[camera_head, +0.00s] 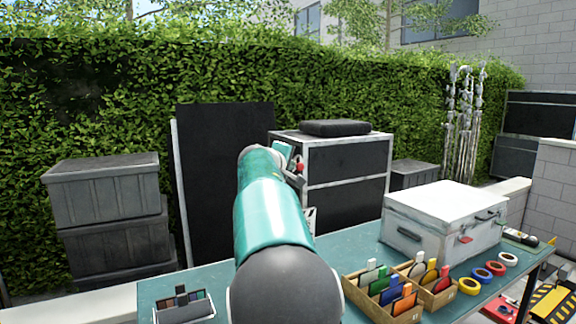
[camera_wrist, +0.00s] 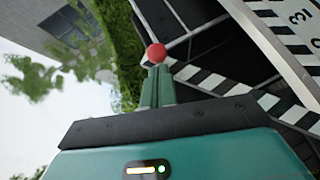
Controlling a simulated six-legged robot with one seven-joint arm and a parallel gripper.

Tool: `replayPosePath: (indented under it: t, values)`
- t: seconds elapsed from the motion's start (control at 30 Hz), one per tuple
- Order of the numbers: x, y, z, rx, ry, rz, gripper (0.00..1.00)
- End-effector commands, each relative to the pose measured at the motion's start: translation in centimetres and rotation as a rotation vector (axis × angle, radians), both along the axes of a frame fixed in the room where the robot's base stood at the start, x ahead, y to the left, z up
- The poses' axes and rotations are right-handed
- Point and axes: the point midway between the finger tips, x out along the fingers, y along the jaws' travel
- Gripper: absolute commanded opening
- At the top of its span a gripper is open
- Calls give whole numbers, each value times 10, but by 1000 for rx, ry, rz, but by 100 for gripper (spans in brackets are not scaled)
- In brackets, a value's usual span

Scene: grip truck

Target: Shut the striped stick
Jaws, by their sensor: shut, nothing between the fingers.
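The striped stick (camera_wrist: 215,83) is a black-and-white diagonal-striped bar in the wrist view. My gripper's fingers are together and empty. In the head view the red ball (camera_head: 299,168) shows just right of my teal arm, which hides most of the board and stick.
The teal table (camera_head: 350,258) carries a white case (camera_head: 445,222), wooden trays (camera_head: 370,307) of coloured cards, tape rolls (camera_head: 483,274) and a small grey tray (camera_head: 185,312) at left. A black-and-silver cabinet (camera_head: 345,165), stacked grey crates (camera_head: 108,190) and a hedge stand behind.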

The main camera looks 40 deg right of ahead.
Motion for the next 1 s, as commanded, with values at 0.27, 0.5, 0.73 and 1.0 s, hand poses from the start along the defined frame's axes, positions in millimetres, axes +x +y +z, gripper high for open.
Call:
replayPosePath:
  t: [0.27,0.5,0.73,1.0]
  values:
    - [-3,-7,-5,37,-13,-1,0]
    - [-9,-26,-26,158,-51,-5,0]
    - [-16,-47,-59,330,-106,-5,0]
    - [-21,-61,-99,519,-165,-4,0]
